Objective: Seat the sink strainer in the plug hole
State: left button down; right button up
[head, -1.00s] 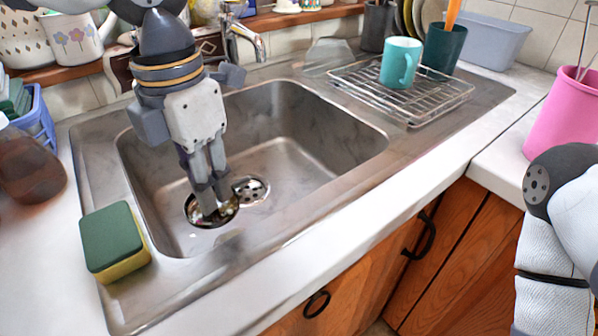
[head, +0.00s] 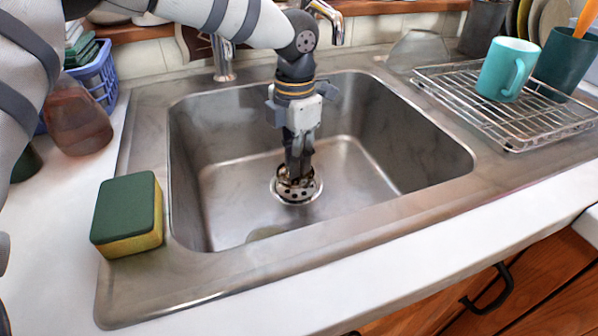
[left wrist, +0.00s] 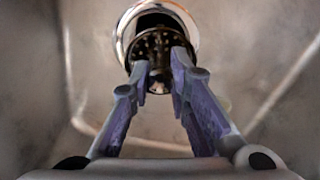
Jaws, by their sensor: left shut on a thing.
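The strainer (head: 294,186) is a small dark, perforated metal piece with brassy glints. My left gripper (head: 295,177) points down into the sink and is shut on it. The plug hole (head: 297,202) is in the basin floor, with a bright metal rim and round holes showing. In the left wrist view, the strainer (left wrist: 153,46) sits between the fingertips (left wrist: 158,66) and overlaps the near part of the plug hole (left wrist: 157,19). A dark gap shows beyond it. I cannot tell whether the strainer touches the rim. My right gripper is out of view.
Steel basin walls (head: 215,215) surround the left gripper. The tap (head: 222,58) stands behind. A green and yellow sponge (head: 127,213) lies on the left rim. A wire rack (head: 500,105) with a teal mug (head: 507,68) stands right. The basin's right side is clear.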

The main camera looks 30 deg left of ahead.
pick_arm(q)
jog(key=shift+w+a+f, duration=0.1)
jog(key=shift+w+f, duration=0.15)
jog(key=shift+f, duration=0.75)
jog(key=shift+w+f, duration=0.2)
jog(key=shift+f, duration=0.75)
jog(key=shift+f, duration=0.1)
jog(key=c, duration=1.5)
grip_release()
notch_tip(320, 180, up, 12)
jog(key=shift+r, duration=0.15)
